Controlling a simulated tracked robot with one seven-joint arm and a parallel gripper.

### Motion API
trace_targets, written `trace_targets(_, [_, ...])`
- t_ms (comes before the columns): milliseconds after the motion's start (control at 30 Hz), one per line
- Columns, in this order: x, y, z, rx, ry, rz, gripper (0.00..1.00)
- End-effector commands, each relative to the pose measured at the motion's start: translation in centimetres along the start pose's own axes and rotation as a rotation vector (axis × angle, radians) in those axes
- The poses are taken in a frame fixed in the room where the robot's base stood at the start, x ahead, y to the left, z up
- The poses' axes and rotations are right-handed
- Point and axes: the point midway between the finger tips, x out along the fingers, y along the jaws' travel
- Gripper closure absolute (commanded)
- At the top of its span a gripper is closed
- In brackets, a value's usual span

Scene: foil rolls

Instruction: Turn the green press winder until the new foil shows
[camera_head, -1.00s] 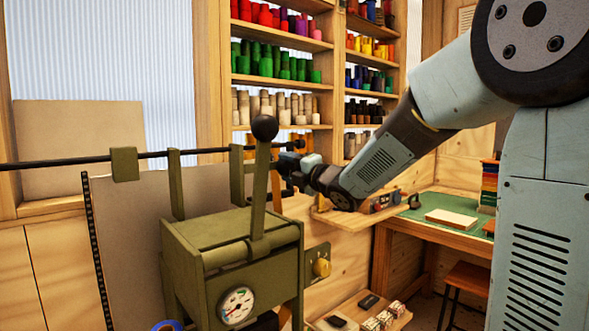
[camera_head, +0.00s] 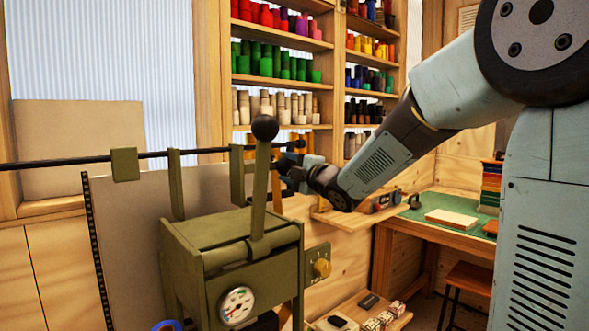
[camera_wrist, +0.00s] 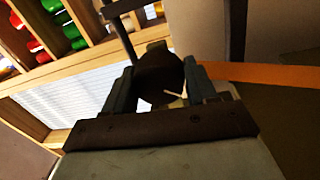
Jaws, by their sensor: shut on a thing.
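The olive-green press (camera_head: 230,245) stands at centre left with its ball-topped lever (camera_head: 262,185) upright. My gripper (camera_head: 288,165) is behind and right of the lever, beside the press's upper posts. In the wrist view my gripper (camera_wrist: 160,88) is shut on a dark round knob (camera_wrist: 160,72), seemingly the winder, with a finger on each side. A thin pale line shows beside the knob. An orange foil strip (camera_wrist: 260,75) runs from the fingers to the right; a bit of orange (camera_head: 277,190) also shows behind the lever. The press's rolls are largely hidden.
A long dark bar (camera_head: 70,162) crosses above the press. A yellow knob (camera_head: 321,268) is on the press's right side and a gauge (camera_head: 237,306) on its front. Shelves of coloured rolls (camera_head: 275,62) stand behind. A green-topped table (camera_head: 450,212) is at right.

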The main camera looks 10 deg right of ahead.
Motion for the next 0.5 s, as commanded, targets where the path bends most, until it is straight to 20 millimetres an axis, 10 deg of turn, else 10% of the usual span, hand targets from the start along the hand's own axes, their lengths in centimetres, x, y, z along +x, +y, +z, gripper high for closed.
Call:
trace_targets(167, [0.05,-0.18,0.03,0.001,-0.001,-0.004,0.74])
trace_targets(200, [0.06,-0.18,0.03,0.0,-0.001,-0.004,0.39])
trace_targets(500, [0.02,-0.06,0.02,-0.001,0.0,-0.001,0.18])
